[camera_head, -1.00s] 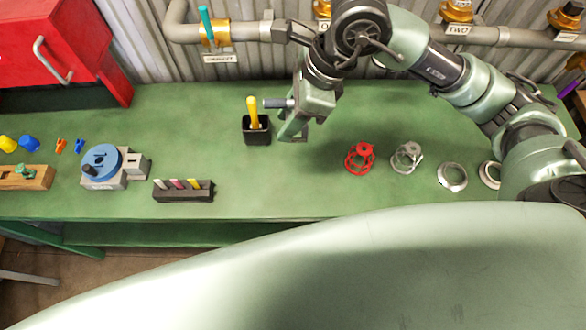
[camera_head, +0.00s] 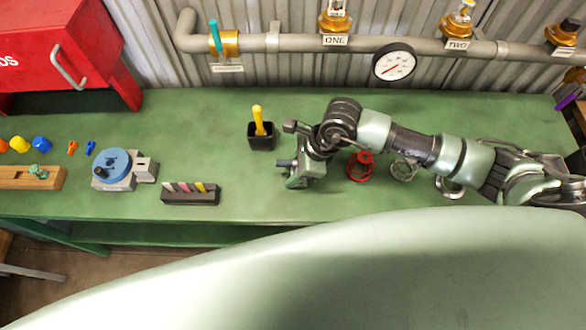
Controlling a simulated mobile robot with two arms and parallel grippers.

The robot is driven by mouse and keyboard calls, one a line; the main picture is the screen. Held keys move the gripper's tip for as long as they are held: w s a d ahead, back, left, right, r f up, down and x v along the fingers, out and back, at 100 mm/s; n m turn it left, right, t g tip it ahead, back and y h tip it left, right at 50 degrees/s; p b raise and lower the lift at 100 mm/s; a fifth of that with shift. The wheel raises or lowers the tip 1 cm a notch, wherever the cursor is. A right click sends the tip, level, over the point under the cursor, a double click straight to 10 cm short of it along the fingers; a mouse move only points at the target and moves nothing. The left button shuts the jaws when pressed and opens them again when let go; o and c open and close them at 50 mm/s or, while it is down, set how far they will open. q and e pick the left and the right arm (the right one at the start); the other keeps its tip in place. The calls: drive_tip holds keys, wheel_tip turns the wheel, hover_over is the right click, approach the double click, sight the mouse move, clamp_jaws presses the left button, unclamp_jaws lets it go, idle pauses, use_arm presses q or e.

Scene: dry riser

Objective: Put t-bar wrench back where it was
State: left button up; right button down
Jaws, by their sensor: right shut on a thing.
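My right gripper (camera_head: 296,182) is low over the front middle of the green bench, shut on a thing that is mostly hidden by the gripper. A short dark bar end (camera_head: 284,162) sticks out on its left side; it appears to be the t-bar wrench. Whether it touches the bench, I cannot tell. A black square holder (camera_head: 262,143) with a yellow-handled tool (camera_head: 258,120) stands behind and to the left of the gripper. My left gripper is not in view.
A black block with coloured pieces (camera_head: 190,197) and a blue round fixture (camera_head: 116,163) lie left. A red handwheel (camera_head: 360,174) and a grey handwheel (camera_head: 404,170) sit close right, partly under my arm. The green bench (camera_head: 230,170) is clear left of the gripper.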

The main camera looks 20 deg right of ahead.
drive_tip(key=shift+f, duration=0.1)
drive_tip(key=shift+f, duration=0.1)
drive_tip(key=c, duration=1)
unclamp_jaws()
drive_tip(key=shift+d+r, duration=0.1)
drive_tip(key=shift+r, duration=0.2)
drive_tip(key=b+v, duration=0.2)
drive_tip(key=v, duration=0.9)
drive_tip(key=shift+s+r, duration=0.1)
drive_tip(key=shift+r, duration=0.2)
